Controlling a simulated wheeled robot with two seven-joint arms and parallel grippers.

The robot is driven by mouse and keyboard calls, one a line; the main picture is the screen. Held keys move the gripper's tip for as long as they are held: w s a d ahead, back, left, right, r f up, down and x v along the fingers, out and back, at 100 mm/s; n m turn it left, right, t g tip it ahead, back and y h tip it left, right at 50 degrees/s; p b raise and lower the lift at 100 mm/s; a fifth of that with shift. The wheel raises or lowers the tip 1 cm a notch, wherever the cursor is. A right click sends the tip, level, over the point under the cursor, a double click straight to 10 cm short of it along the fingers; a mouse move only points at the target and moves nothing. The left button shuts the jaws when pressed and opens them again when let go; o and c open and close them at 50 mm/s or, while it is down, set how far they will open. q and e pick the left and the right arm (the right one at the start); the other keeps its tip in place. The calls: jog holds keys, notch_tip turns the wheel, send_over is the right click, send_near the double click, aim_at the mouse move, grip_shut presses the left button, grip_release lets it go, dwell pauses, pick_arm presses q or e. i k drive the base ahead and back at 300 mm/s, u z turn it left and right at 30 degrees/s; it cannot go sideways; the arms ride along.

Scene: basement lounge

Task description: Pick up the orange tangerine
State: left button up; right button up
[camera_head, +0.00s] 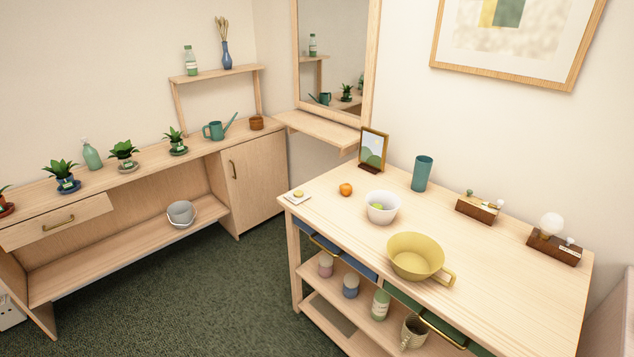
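The orange tangerine (346,189) is a small round orange fruit. It sits on the light wooden table (495,275) in the head view, near the table's back left part. It stands apart from the white bowl (383,208) to its right and in front of the small picture frame (373,150). Nothing covers it. Neither of my grippers shows in the head view.
A yellow pan (416,257) stands near the table's front edge, and a teal cup (422,173) at the back. A small white dish (297,196) lies at the left corner. Wooden blocks with fittings (477,208) stand at right. Dark green carpet (215,285) is clear.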

aim_at(346, 188)
jog(key=z, duration=0.25)
jog(key=i, duration=0.95)
jog(key=z, duration=0.65)
